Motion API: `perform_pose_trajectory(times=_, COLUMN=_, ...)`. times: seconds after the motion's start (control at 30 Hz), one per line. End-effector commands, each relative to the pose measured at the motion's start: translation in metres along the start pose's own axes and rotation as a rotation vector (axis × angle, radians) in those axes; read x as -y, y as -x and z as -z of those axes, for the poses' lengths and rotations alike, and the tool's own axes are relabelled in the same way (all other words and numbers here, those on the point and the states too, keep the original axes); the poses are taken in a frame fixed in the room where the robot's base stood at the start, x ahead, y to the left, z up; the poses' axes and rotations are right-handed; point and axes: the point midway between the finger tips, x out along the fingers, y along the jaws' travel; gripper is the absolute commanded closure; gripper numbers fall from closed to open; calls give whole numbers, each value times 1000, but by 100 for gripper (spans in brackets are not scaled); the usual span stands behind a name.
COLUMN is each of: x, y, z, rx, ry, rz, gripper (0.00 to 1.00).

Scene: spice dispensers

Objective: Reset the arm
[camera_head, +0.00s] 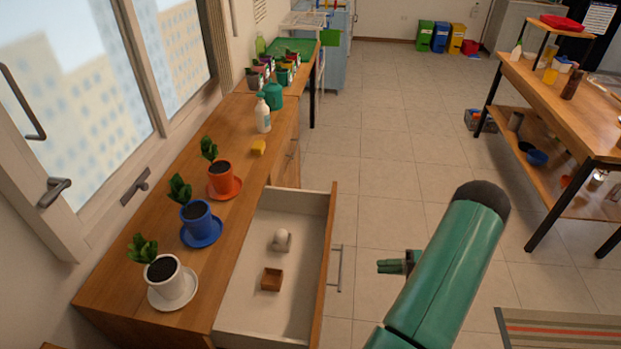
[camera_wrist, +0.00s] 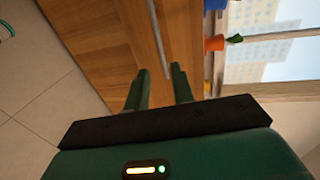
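My gripper (camera_head: 391,266) hangs in free air to the right of the open drawer's front and handle, partly behind my green arm in the head view. In the wrist view my gripper (camera_wrist: 160,74) shows two green fingers standing apart with nothing between them. The wooden cabinet front (camera_wrist: 105,35) lies beyond the fingers in that view.
The open drawer (camera_head: 243,290) holds a small brown box (camera_head: 271,279) and a whitish object (camera_head: 282,240). White (camera_head: 171,284), blue (camera_head: 197,219) and orange (camera_head: 222,178) pots stand on the counter. A shelved table (camera_head: 570,110) stands right. The middle floor is clear.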

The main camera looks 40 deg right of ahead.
Motion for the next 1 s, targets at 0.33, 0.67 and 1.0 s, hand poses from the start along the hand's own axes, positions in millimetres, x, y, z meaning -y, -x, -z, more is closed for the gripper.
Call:
perform_pose_trajectory(times=0.33, x=24, y=-11, z=6, rx=57, ry=5, rz=-42, gripper=76)
perform_pose_trajectory(times=0.67, x=142, y=-78, z=6, rx=322, ry=26, rz=-319, gripper=76)
perform_pose_trajectory(times=1.0, x=254, y=-144, z=-40, rx=487, ry=137, rz=-646, gripper=76)
